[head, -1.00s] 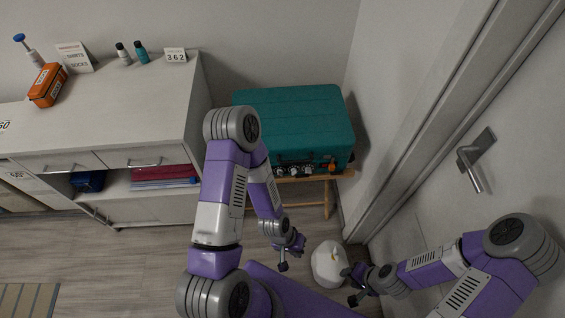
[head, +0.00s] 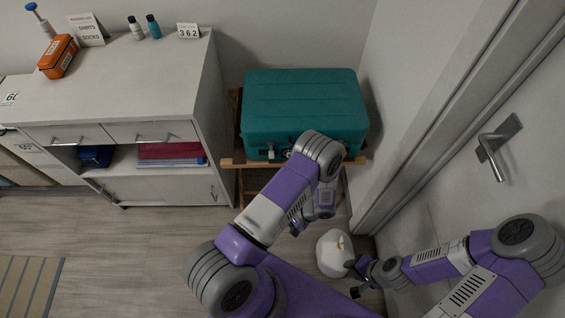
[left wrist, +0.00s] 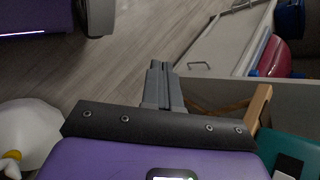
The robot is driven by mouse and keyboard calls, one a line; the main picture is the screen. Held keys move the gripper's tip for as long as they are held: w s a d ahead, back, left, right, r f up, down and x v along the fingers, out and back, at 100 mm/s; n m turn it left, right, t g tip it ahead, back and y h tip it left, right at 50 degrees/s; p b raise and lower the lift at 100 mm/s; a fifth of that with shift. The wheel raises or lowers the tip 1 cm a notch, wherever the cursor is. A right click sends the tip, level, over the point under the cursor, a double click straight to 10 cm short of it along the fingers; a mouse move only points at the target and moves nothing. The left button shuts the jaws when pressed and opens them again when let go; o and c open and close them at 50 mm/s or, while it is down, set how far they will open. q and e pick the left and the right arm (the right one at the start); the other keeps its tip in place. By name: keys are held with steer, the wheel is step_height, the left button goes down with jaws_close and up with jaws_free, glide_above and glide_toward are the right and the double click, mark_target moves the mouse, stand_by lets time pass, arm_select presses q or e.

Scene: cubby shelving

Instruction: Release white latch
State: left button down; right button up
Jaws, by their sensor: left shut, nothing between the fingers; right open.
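A teal suitcase (head: 305,100) lies closed on a wooden stand (head: 240,163) against the wall. A small pale latch (head: 271,154) shows on its front face; my left arm hides the front's right part. In the left wrist view, the suitcase's corner (left wrist: 283,146) shows at lower right with a black and white fitting (left wrist: 288,165) on it. My left gripper (left wrist: 160,68) is shut and empty, apart from the suitcase; in the head view it hangs low in front of the stand, mostly hidden. My right gripper (head: 352,278) is open and empty, low beside the white floor object.
A rounded white object with a yellow part (head: 334,254) stands on the floor by my right gripper. A white cabinet (head: 105,85) stands left of the suitcase. A door with a metal handle (head: 492,152) is at right.

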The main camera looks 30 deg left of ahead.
arm_select(q)
steer(key=w+a+r+t+y+b, duration=0.1)
steer(key=w+t+y, duration=0.15)
steer(key=w, duration=0.25)
steer(key=w+a+r+t+y, duration=0.2)
steer(key=w+y, duration=0.2)
steer(key=t+y, duration=0.4)
steer(key=t, duration=0.1)
glide_toward(271, 155)
steer(key=shift+h, duration=0.25)
steer(key=d, duration=0.3)
steer(key=w+d, duration=0.1)
steer(key=shift+d+f+b, duration=0.25)
steer(key=shift+f+b, duration=0.05)
steer(key=shift+f, duration=0.1)
arm_select(e)
step_height(271, 155, down, 2)
arm_select(q)
steer(key=b+x, duration=0.1)
steer(key=x, duration=0.9)
steer(key=shift+s+f, duration=0.1)
arm_select(e)
steer(key=shift+f, duration=0.75)
